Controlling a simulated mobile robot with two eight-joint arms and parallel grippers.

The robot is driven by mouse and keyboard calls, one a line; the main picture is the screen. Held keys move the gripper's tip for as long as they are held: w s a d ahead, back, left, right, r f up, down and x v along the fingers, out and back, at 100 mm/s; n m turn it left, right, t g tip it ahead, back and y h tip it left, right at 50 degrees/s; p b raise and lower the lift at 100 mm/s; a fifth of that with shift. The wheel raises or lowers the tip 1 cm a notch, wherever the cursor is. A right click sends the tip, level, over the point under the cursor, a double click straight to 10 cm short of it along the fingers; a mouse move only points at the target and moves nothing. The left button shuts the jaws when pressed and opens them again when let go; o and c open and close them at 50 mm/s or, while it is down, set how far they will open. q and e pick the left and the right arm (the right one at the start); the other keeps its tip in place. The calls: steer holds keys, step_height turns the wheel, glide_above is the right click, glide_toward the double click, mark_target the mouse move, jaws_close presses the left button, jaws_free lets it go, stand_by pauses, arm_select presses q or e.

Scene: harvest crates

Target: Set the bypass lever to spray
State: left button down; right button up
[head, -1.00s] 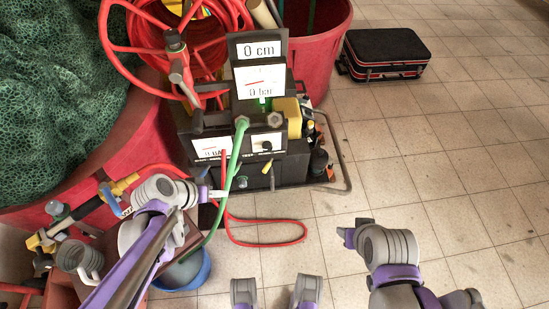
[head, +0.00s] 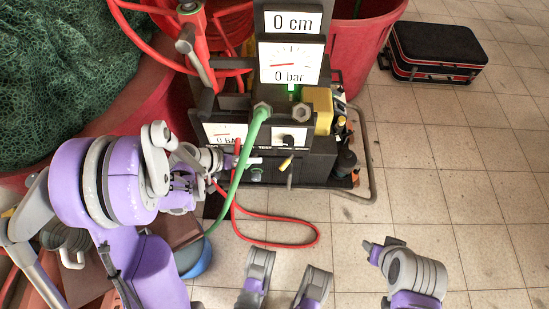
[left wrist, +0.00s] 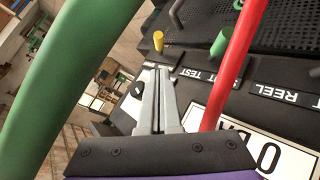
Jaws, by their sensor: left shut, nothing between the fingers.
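The machine's dark control panel (head: 262,172) faces me, with a black knob (head: 288,141) and a small yellow-tipped lever (head: 286,163). Which control is the bypass lever I cannot tell. In the left wrist view, the yellow-tipped lever (left wrist: 158,41) stands beyond the fingers, with a green-tipped one (left wrist: 220,43) to its right. My left gripper (head: 256,160) is shut and empty, at the panel front left of the yellow-tipped lever; its fingers also show in the left wrist view (left wrist: 157,75). My right arm's end (head: 378,250) is low right, its fingers unclear.
A green hose (head: 240,170) and a red hose (head: 275,244) hang close around the left gripper. A gauge display (head: 290,62) reads 0 bar. A blue bucket (head: 200,262) stands below. A black case (head: 437,52) lies far right.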

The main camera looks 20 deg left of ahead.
mark_target(287, 162)
arm_select(q)
steer(key=b+x, duration=0.2)
steer(key=x, duration=0.8)
arm_select(e)
steer(key=x, duration=0.3)
steer(key=shift+s, duration=0.3)
